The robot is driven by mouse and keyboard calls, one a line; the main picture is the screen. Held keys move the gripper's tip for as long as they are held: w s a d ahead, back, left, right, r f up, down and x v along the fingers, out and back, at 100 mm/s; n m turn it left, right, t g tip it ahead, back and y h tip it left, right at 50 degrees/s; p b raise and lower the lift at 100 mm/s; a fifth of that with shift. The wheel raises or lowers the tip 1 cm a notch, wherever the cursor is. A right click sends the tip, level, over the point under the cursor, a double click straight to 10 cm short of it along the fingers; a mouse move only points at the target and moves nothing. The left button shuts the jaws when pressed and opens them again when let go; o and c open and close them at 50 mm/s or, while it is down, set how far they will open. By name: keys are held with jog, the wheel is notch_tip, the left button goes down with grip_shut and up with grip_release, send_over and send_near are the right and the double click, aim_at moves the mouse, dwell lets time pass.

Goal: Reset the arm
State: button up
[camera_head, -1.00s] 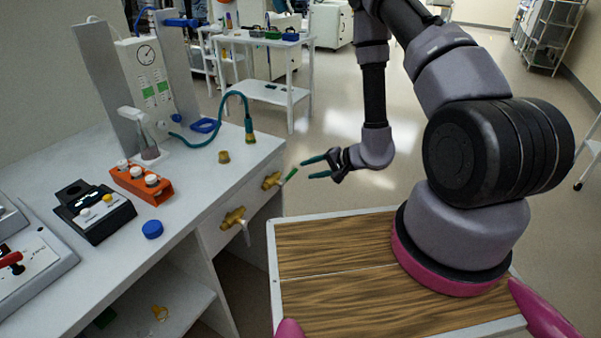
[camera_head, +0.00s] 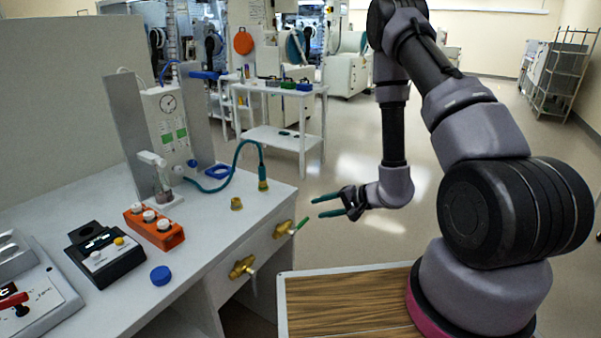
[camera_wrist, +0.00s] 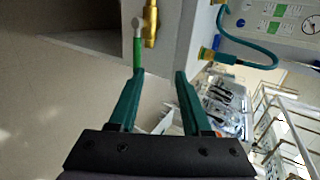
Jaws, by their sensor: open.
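My gripper (camera_head: 328,206) is held out over the floor, to the right of the bench front, with its dark green fingers pointing left toward the bench. In the wrist view my gripper (camera_wrist: 158,78) shows two fingers spread apart with nothing between them. A brass valve with a green handle (camera_head: 299,226) sits on the bench front just left of the fingertips. In the wrist view the green handle (camera_wrist: 137,55) appears just beyond the left finger; I cannot tell whether they touch. My arm is bent, with the forearm hanging down.
The white bench (camera_head: 215,228) carries an orange rack (camera_head: 154,228), a black device (camera_head: 104,255), a blue cap (camera_head: 160,275) and a teal hose (camera_head: 245,155). A second brass valve (camera_head: 242,267) is on its front. A white cart (camera_head: 290,135) stands behind.

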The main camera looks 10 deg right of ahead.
jog(key=s+a+r+n+g+y, duration=0.1)
jog(key=s+r+g, duration=0.1)
jog(key=r, duration=0.7)
jog(key=s+a+r+n+g, duration=0.2)
jog(key=s+r, duration=0.1)
jog(key=r, duration=0.6)
jog(key=s+a+r+n+g+y, duration=0.1)
jog(key=s+r, duration=0.1)
jog(key=r, duration=0.6)
jog(key=s+d+r+t+h, duration=0.2)
jog(key=s+d+r+h, duration=0.3)
jog(key=s+d+r, duration=0.1)
jog(key=s+d+r+m+t+h, duration=0.1)
jog(key=s+d+r+t+h, duration=0.2)
jog(key=d+r, duration=0.5)
notch_tip(320, 180, up, 3)
jog(key=s+h, duration=0.1)
jog(key=s, duration=0.1)
jog(key=shift+s+d+t+h, duration=0.2)
jog(key=shift+s+t+h, duration=0.1)
jog(key=shift+s+h, duration=0.1)
